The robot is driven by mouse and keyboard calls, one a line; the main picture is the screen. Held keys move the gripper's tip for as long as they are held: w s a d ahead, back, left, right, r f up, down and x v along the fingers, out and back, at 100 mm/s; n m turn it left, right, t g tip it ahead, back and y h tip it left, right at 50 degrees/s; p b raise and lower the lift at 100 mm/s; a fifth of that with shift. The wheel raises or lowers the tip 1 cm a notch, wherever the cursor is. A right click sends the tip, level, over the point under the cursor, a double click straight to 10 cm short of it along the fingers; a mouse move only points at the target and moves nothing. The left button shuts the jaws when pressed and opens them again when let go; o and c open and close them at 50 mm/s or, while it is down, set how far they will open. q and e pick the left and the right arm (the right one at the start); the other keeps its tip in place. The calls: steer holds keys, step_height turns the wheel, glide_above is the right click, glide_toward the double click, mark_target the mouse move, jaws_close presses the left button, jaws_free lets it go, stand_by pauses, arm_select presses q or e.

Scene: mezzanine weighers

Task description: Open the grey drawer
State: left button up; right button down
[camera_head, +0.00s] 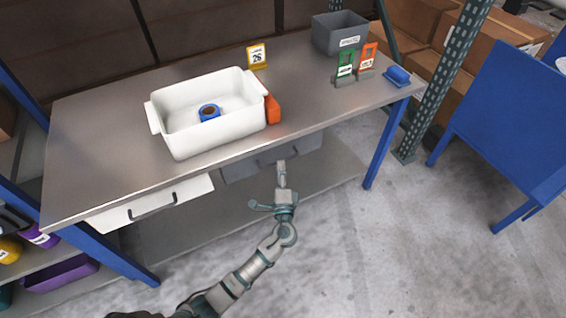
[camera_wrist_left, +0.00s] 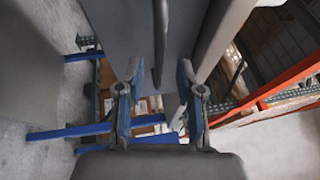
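The grey drawer (camera_head: 238,167) is under the right half of the metal workbench and looks shut. Its dark bar handle (camera_head: 278,156) is on its front, partly hidden by my left gripper. My left gripper (camera_head: 282,172) is in front of the drawer, at the handle. In the left wrist view its two fingers (camera_wrist_left: 158,78) are apart. The handle (camera_wrist_left: 160,45) runs between them, ahead of the fingertips, against the grey drawer front (camera_wrist_left: 120,25). I cannot tell whether a finger touches it. My right gripper is not in view.
A white drawer (camera_head: 150,203) with a dark handle is to the left. On the workbench (camera_head: 85,150) stand a white tub (camera_head: 205,136) with a blue tape roll (camera_head: 209,112), an orange box (camera_head: 273,109) and a grey bin (camera_head: 341,34). Blue legs (camera_head: 388,146) flank the space. The floor in front is clear.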

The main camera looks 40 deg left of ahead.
arm_select(q)
steer(key=w+a, duration=0.2)
steer(key=a, duration=0.1)
steer(key=shift+w+a, duration=0.1)
steer(key=shift+d+r, duration=0.2)
steer(key=shift+d, duration=0.15)
steer(key=shift+c, duration=0.5)
jaws_close()
steer(key=shift+a, duration=0.1)
